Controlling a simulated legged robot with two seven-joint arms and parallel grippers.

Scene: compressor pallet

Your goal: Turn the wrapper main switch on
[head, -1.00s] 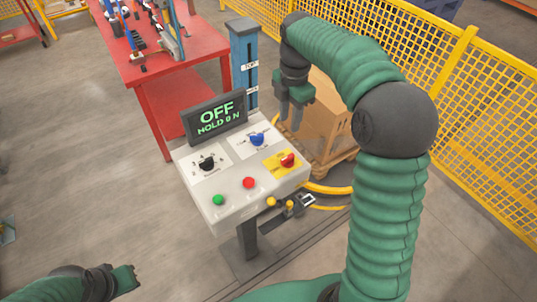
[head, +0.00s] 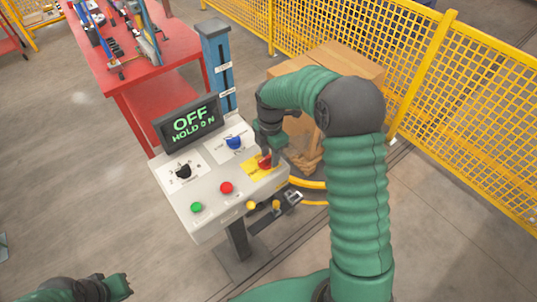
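The control panel (head: 205,205) is a pale sloped box on a dark post. A red rotary switch (head: 264,162) on a yellow plate sits at its right side. The display (head: 188,122) reads "OFF" and "HOLD 0 N" in green. My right gripper (head: 267,152) points down right at the red switch and partly covers it. I cannot tell whether its fingers touch or grip the knob. My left gripper (head: 122,286) is low at the left, away from the panel, and its opening is unclear.
The panel also carries a blue knob (head: 235,143), a black knob (head: 183,171), a green button (head: 197,207) and a red button (head: 226,187). A blue column (head: 218,65), a cardboard box (head: 350,62) and a yellow fence (head: 480,130) stand behind. A red table (head: 140,80) is back left.

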